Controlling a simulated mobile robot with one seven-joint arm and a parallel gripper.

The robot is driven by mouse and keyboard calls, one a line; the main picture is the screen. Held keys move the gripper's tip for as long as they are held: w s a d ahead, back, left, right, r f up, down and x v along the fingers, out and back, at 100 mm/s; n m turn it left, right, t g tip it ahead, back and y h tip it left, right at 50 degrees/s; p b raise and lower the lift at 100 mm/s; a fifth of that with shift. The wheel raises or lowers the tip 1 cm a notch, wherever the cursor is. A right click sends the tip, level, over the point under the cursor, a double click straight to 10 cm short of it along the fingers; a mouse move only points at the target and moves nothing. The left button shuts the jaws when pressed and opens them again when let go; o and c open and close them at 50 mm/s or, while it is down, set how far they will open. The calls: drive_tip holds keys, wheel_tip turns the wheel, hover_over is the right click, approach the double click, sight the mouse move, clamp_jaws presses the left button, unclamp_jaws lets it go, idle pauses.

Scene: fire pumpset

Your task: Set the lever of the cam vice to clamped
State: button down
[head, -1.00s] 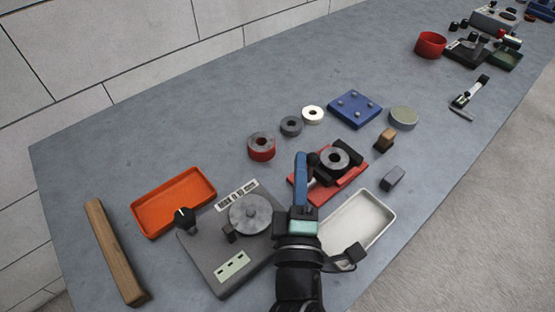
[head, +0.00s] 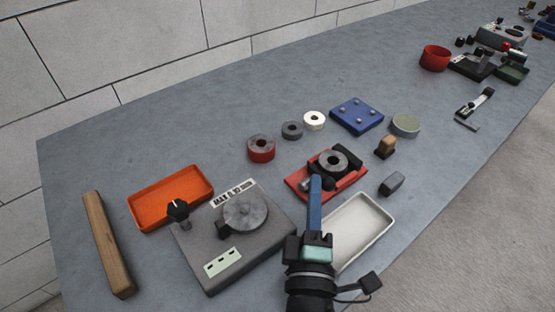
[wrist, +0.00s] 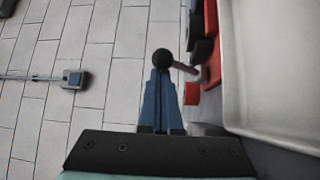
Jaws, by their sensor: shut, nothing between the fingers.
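The cam vice is a red base (head: 350,181) with black jaws around a grey ring (head: 331,161), mid-table in the head view. Its red base (wrist: 212,62) also shows at the upper right of the wrist view. The lever's black ball knob (wrist: 162,58) sits on a thin rod leading right towards the vice. My gripper (head: 315,178) has blue fingers and is shut and empty, at the vice's near side. In the wrist view my fingertips (wrist: 161,74) overlap the knob's lower edge; I cannot tell whether they touch. In the head view my fingers partly hide the lever.
A white tray (head: 385,218) lies close to the right of my gripper. A grey dial plate (head: 210,274) and an orange tray (head: 140,222) stand to the left. A dark grey block (head: 391,185) lies right of the vice.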

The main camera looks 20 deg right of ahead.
idle(0.7)
drive_tip(key=shift+s+a+f, duration=0.1)
drive_tip(key=shift+s+f, duration=0.1)
drive_tip(key=shift+s, duration=0.25)
drive_tip(key=b+v, duration=0.4)
drive_tip(key=v, duration=0.6)
drive_tip(key=shift+s+f, duration=0.1)
drive_tip(key=shift+s, duration=0.05)
drive_tip(key=shift+b+v, duration=0.4)
drive_tip(key=shift+v, duration=0.55)
drive_tip(key=shift+a+r, duration=0.1)
drive_tip(key=shift+r, duration=0.1)
drive_tip(key=shift+f, duration=0.1)
